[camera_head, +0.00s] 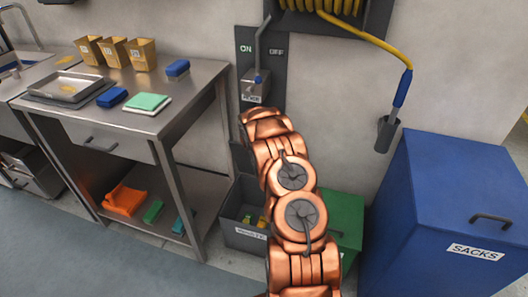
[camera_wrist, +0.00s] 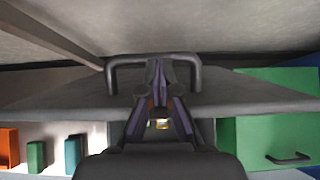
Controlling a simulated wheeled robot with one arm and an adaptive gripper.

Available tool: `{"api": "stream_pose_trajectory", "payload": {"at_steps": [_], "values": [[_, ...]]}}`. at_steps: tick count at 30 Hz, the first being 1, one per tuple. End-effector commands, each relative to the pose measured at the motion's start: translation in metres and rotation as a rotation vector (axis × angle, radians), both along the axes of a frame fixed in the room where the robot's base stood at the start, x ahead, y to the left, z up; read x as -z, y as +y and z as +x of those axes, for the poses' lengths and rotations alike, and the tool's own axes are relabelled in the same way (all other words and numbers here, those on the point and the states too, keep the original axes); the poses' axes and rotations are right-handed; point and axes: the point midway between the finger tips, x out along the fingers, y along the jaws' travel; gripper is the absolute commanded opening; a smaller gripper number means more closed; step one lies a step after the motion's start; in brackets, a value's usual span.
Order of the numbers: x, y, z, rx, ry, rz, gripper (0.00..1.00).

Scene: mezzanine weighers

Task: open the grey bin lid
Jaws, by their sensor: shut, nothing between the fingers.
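The grey bin (camera_head: 238,240) stands on the floor between the steel table and a green bin, partly behind my arm. Its top is uncovered in the head view, with yellow and green items inside. In the wrist view, the grey lid (camera_wrist: 75,95) spans the picture as a raised panel, with a bar handle (camera_wrist: 127,62) on it. My gripper (camera_wrist: 158,72) is shut and empty, its fingertips at the middle of the handle; whether they touch it I cannot tell. In the head view my arm hides the gripper.
A green bin (camera_head: 345,225) and a large blue sacks bin (camera_head: 430,220) stand to the right. The steel table (camera_head: 165,115) is close on the left, with items on its lower shelf. A lever switch (camera_head: 258,85) is on the wall above.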

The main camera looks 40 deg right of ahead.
Motion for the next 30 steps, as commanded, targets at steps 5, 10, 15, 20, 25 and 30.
{"api": "stream_pose_trajectory", "payload": {"at_steps": [5, 10, 15, 20, 25, 30], "values": [[0.005, 0.005, 0.001, -0.008, 0.006, 0.008, 0.00], [0.006, 0.008, 0.001, -0.010, 0.008, 0.011, 0.00], [0.007, 0.008, 0.000, -0.010, 0.010, 0.014, 0.00], [0.005, 0.008, -0.001, -0.009, 0.011, 0.015, 0.00], [-0.003, 0.011, -0.003, -0.008, 0.012, 0.015, 0.00], [-0.021, 0.018, -0.004, -0.009, 0.010, 0.014, 0.00]]}}
